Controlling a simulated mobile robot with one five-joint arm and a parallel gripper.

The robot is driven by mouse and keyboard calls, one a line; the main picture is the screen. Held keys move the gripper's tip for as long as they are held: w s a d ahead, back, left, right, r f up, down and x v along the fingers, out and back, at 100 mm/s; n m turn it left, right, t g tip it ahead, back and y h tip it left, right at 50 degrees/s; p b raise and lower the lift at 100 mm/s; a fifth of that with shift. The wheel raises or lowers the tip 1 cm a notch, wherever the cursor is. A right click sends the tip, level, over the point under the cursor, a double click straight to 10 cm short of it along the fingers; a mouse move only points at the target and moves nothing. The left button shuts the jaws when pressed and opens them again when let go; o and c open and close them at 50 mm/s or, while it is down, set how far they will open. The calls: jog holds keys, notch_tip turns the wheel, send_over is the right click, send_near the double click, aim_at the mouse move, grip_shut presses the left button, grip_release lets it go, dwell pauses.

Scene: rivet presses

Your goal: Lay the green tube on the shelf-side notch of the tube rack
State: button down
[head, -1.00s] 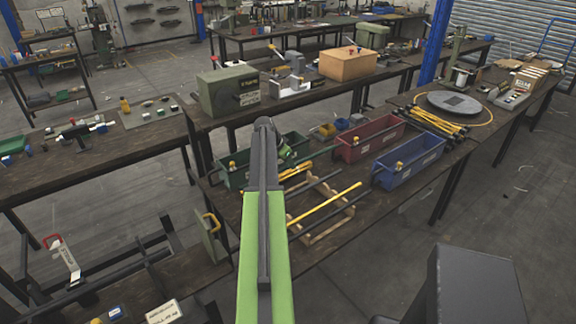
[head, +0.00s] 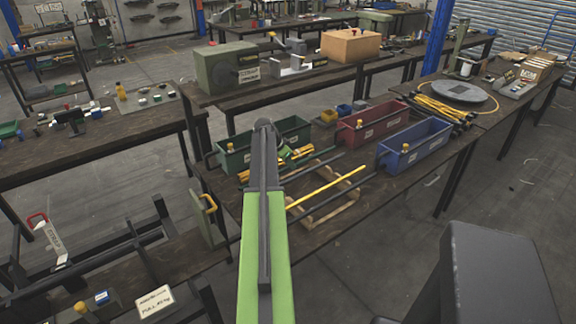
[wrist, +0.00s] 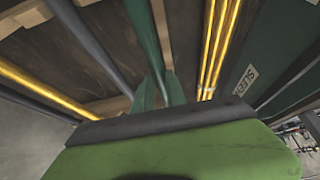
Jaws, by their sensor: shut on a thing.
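The green tube (wrist: 142,35) runs up the middle of the wrist view, with my gripper (wrist: 152,95) shut on it. In the head view my gripper (head: 294,156) is partly behind my arm, by the front of the green bin; the tube is hard to make out there. The wooden tube rack (head: 350,208) lies on the bench in front of the bins. A yellow tube (head: 330,187) and a dark grey tube lie across it. In the wrist view the rack wood (wrist: 108,106) and grey tube (wrist: 88,48) are left of the green tube. Which notch is below it I cannot tell.
Several yellow tubes (wrist: 212,45) lie right of my gripper, beside the green bin (wrist: 262,70). A red bin (head: 372,126) and a blue bin (head: 418,146) stand behind the rack. A machine (head: 225,70) stands on the rear bench.

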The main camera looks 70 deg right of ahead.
jog(key=c, duration=1.3)
grip_release()
jog(key=shift+r, duration=0.15)
jog(key=p+v, duration=1.5)
jog(key=v, duration=0.2)
jog(key=shift+w+a, duration=0.1)
jog(key=shift+a, duration=0.05)
